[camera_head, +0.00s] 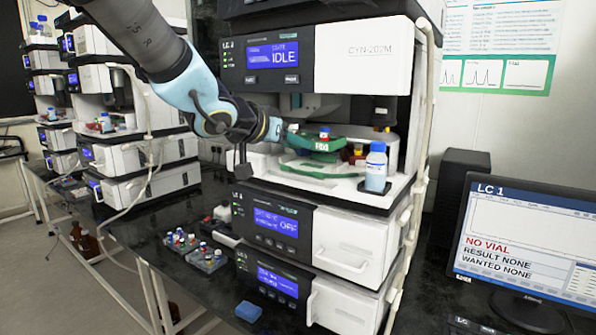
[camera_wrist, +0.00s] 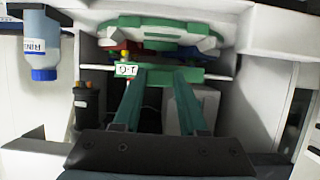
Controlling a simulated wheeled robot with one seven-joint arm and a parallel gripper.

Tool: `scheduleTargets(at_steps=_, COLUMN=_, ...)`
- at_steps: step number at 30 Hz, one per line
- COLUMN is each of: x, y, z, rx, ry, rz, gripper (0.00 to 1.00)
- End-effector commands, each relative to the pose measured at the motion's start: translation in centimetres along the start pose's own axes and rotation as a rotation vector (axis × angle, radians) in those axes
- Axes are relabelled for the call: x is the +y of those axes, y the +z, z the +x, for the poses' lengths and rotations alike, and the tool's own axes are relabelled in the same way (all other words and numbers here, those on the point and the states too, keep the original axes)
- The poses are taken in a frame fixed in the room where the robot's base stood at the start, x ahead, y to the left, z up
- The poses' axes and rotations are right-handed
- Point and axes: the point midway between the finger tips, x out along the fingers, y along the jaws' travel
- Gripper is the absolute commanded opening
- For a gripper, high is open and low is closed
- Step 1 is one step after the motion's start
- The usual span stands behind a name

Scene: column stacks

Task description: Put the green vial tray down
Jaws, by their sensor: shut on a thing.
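The green vial tray (camera_head: 318,144) is held up inside the open bay of the LC 1 stack, with a small white label on its front and a vial with a red and blue cap on top. My gripper (camera_head: 283,133) reaches in from the left and is shut on the tray. In the wrist view, which looks upside down, my gripper's green fingers (camera_wrist: 161,82) meet the tray's labelled edge (camera_wrist: 184,75). A second green part (camera_head: 305,168) lies lower in the bay, under the tray. The gap between them is hard to judge.
A blue-capped bottle (camera_head: 376,168) stands at the bay's right front; it also shows in the wrist view (camera_wrist: 43,58). Vial racks (camera_head: 207,259) and a blue block (camera_head: 249,311) lie on the dark bench. The monitor (camera_head: 524,245) reads "NO VIAL".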

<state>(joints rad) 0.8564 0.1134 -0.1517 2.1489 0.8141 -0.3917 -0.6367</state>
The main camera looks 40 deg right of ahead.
Motion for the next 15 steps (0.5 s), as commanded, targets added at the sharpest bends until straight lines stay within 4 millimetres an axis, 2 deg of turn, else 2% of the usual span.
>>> scheduleTargets(at_steps=10, x=0.0, y=3.9, z=1.6, rx=-0.003, ry=0.001, rz=-0.002, gripper=0.00)
scheduleTargets(at_steps=15, x=0.0, y=4.3, z=1.8, rx=0.001, ry=0.000, rz=0.001, gripper=0.00)
